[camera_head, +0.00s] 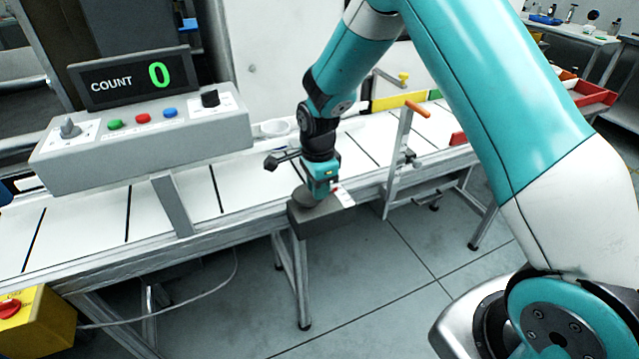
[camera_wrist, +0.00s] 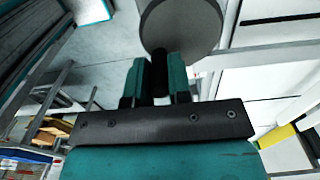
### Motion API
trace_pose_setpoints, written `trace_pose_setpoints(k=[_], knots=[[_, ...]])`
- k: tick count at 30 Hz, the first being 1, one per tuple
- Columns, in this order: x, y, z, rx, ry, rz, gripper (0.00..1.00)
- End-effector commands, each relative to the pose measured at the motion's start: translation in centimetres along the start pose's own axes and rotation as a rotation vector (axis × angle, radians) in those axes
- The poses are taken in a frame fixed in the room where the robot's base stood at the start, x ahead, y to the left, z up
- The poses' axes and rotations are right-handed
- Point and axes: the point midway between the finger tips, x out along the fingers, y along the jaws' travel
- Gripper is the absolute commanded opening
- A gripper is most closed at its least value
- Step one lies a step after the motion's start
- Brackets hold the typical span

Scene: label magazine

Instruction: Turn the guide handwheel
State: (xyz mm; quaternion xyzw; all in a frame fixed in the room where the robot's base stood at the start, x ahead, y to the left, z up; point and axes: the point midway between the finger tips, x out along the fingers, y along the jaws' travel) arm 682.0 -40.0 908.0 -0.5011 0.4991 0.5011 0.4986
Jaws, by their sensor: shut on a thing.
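The guide handwheel (camera_wrist: 183,24) is a grey round disc at the top of the wrist view. A dark handle (camera_wrist: 159,72) stands out from it. In the wrist view, my gripper (camera_wrist: 158,84) has its two teal and black fingers closed on either side of this handle. In the head view, my gripper (camera_head: 318,190) is at the front edge of the conveyor. The handwheel (camera_head: 308,203) shows there as a dark disc on a grey box (camera_head: 322,220), partly covered by my gripper. The handle is hidden in the head view.
The white conveyor (camera_head: 90,232) with black cross lines runs behind the wheel. A control box (camera_head: 140,130) with a display (camera_head: 132,78) reading COUNT 0 stands on the left. A post with an orange handle (camera_head: 417,109) stands close on the right. The floor in front is clear.

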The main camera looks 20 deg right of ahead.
Motion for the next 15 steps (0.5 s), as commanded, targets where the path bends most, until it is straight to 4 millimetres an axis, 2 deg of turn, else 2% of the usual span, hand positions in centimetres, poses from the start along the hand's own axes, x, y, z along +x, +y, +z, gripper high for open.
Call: trace_pose_setpoints(k=[9, 15], knots=[[-0.06, 0.34, 0.75, 0.246, -0.002, 0.000, 0.00], [-0.05, 0.42, 1.02, 0.347, -0.002, 0.000, 0.00]])
